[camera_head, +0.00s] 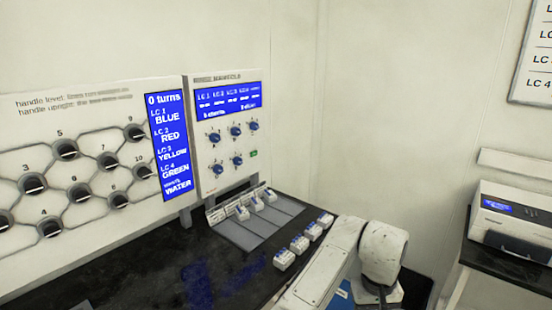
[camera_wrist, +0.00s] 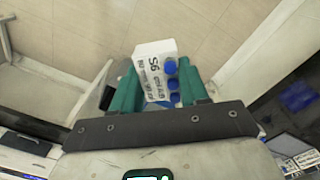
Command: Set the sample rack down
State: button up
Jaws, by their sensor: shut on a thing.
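The sample rack (camera_wrist: 152,62) is a small white block marked S6 with several blue caps along its right side in the wrist view. My gripper (camera_wrist: 157,72) is shut on it, with one teal finger on each side. The rack is in the air, with tan tiled floor behind it in that view. In the head view my arm reaches toward the lower right, and neither my gripper nor this rack can be made out there.
A black bench (camera_head: 165,268) carries several small white racks (camera_head: 299,244) and a grey slotted holder (camera_head: 245,230). A manifold panel (camera_head: 222,160) with blue knobs stands behind. At right, a white instrument (camera_head: 510,220) sits on another dark table (camera_head: 510,259). The bench's front left is mostly clear.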

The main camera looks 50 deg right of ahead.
jog(key=w+a+f+n, duration=0.35)
jog(key=w+a, duration=0.25)
jog(key=a, duration=0.3)
jog(key=w+a+f+n, duration=0.35)
jog(key=w+a, duration=0.25)
jog(key=a, duration=0.3)
jog(key=w+a+f+n, duration=0.2)
jog(key=w+a+f, duration=0.3)
jog(key=a, duration=0.4)
jog(key=s+f, duration=0.1)
jog(key=s+f+b, duration=0.1)
jog(key=f, duration=0.1)
jog(key=shift+s+a+f, duration=0.1)
jog(key=shift+s+f, duration=0.05)
jog(key=shift+s, duration=0.15)
